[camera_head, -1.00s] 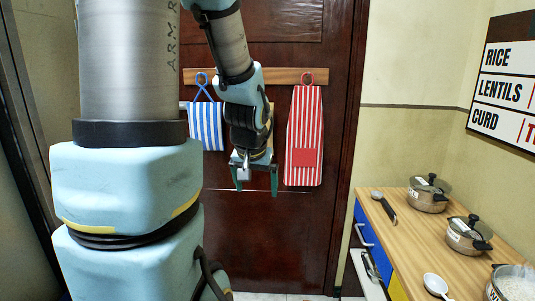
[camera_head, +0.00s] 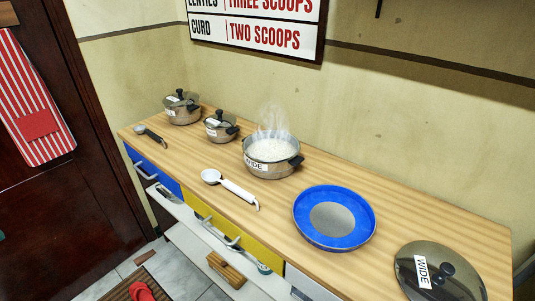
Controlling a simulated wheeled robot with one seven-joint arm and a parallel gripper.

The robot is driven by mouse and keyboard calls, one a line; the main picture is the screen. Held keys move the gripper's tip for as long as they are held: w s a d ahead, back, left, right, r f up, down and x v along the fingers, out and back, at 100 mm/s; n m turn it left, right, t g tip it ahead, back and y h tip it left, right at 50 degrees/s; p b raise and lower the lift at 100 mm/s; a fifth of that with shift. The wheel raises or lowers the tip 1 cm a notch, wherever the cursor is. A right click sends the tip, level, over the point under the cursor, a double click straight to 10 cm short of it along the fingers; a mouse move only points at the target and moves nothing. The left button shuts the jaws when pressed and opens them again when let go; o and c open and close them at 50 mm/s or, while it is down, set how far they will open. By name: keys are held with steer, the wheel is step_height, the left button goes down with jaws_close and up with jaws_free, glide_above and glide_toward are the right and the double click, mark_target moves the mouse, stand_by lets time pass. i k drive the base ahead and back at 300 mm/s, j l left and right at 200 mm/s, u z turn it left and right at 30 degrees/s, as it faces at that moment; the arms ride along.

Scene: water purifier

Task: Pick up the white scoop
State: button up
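The white scoop (camera_head: 230,189) lies on the wooden counter (camera_head: 180,178), near its front edge. Its round bowl is at the left and its handle reaches right, ending in a small hook. It lies in front of the steaming wide pot and left of the blue plate. Nothing covers it. My gripper is out of this view now, so I cannot see whether it is open or shut.
A wide pot of rice (camera_head: 272,155) steams behind the scoop. Two lidded pots (camera_head: 182,107) (camera_head: 221,126) and a dark-handled scoop (camera_head: 149,134) stand left. A blue plate (camera_head: 334,217) and a glass lid (camera_head: 439,272) lie right.

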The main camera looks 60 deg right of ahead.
mark_target(210, 176)
steer(key=z, duration=2.35)
